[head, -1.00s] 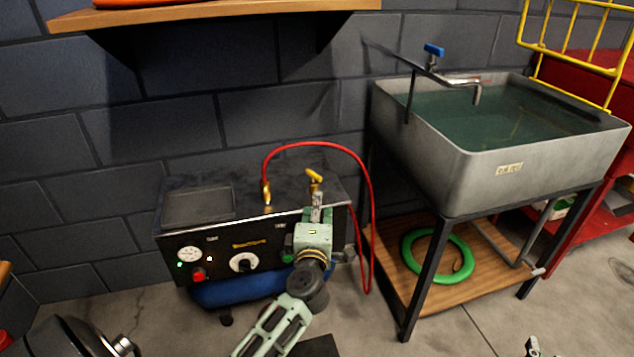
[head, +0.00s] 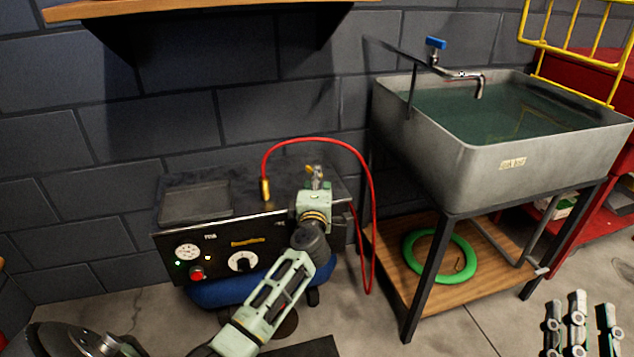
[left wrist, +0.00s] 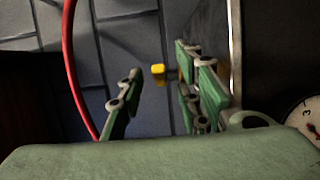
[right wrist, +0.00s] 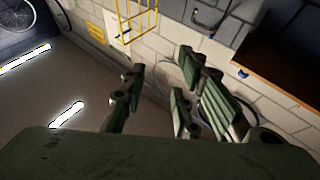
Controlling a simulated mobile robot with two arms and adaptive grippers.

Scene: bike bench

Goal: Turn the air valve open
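The air valve's yellow handle (head: 309,170) stands on top of the compressor (head: 236,225), right of the red hose's brass fitting. My left gripper (head: 317,176) is at the valve and hides most of it in the head view. In the left wrist view the yellow handle (left wrist: 158,72) shows in the gap between the open fingers (left wrist: 155,92). Contact with it cannot be made out. My right gripper (head: 590,315) is open and empty at the lower right, far from the valve; its spread fingers also show in the right wrist view (right wrist: 155,92).
The red hose (head: 371,215) arches from the compressor top down its right side. A grey sink (head: 470,165) full of water stands to the right, with a green coil (head: 413,262) on its lower shelf. A wooden shelf (head: 210,12) hangs above.

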